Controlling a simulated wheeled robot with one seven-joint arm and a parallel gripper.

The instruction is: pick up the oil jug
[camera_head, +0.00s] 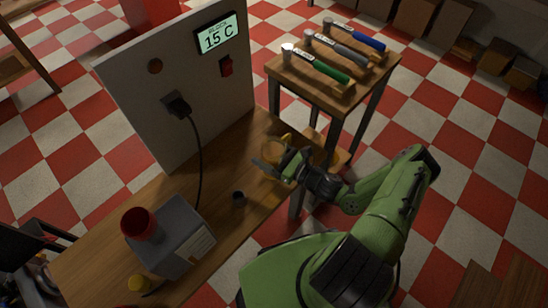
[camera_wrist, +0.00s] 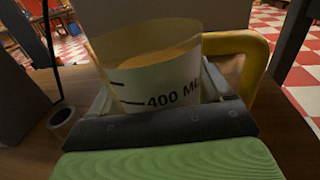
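The oil jug is a clear measuring jug with a yellow handle and yellowish contents. It stands on the wooden bench in the head view (camera_head: 276,150), near the bench's right end. In the wrist view the jug (camera_wrist: 150,75) fills the middle, with its "400 ML" mark facing me and its handle on the right. My gripper (camera_head: 279,161) is level with the jug, its fingers spread on either side of it. The fingers also flank the jug in the wrist view (camera_wrist: 158,92). They look open around it; contact is hard to make out. The jug's lower part is hidden behind my gripper.
A panel (camera_head: 130,100) with a plugged cord rises behind. A side table (camera_head: 290,78) holds three hammers.

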